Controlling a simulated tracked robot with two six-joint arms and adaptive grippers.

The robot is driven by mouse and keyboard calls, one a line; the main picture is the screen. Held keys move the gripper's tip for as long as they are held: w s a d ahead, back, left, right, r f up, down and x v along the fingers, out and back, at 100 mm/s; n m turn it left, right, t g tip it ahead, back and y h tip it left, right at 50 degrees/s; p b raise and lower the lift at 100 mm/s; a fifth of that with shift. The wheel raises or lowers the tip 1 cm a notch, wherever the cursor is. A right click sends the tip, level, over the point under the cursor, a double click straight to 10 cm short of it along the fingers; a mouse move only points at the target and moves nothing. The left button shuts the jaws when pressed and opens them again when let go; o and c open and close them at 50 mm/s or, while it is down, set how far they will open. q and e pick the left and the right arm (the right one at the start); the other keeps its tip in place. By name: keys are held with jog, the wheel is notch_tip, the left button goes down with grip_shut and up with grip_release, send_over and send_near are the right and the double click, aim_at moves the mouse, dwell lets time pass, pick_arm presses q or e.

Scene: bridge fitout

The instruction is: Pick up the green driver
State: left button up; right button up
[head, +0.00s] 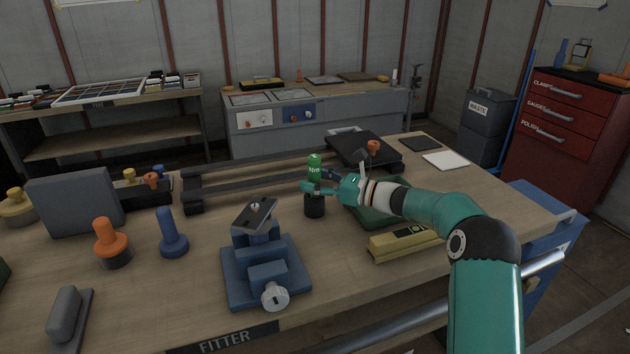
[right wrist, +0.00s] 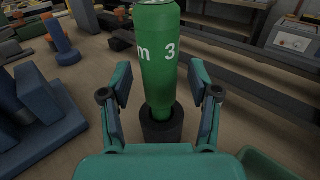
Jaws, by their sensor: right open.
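The green driver (head: 314,168) stands upright in a dark round holder (head: 314,206) near the middle of the workbench. In the right wrist view the driver (right wrist: 158,55) shows white lettering and its lower end sits in the black holder (right wrist: 162,127). My right gripper (head: 318,183) comes in from the right at the driver. In the wrist view the right gripper (right wrist: 160,85) is open, with one finger on each side of the driver and gaps showing between. My left gripper is not in view.
A blue vise (head: 265,265) stands in front of the holder. A green tray (head: 385,215) and a yellow level (head: 400,243) lie under and beside my right arm. Dark rails (head: 260,178) run behind. Orange (head: 108,240) and blue (head: 170,232) handled tools stand at left.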

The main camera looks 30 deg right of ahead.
jog(key=shift+w, duration=0.1)
jog(key=shift+c, duration=0.3)
grip_shut()
jog(key=shift+r, duration=0.15)
notch_tip(320, 180, up, 20)
jog(key=p, duration=0.4)
jog(key=c, duration=0.8)
grip_release()
grip_shut()
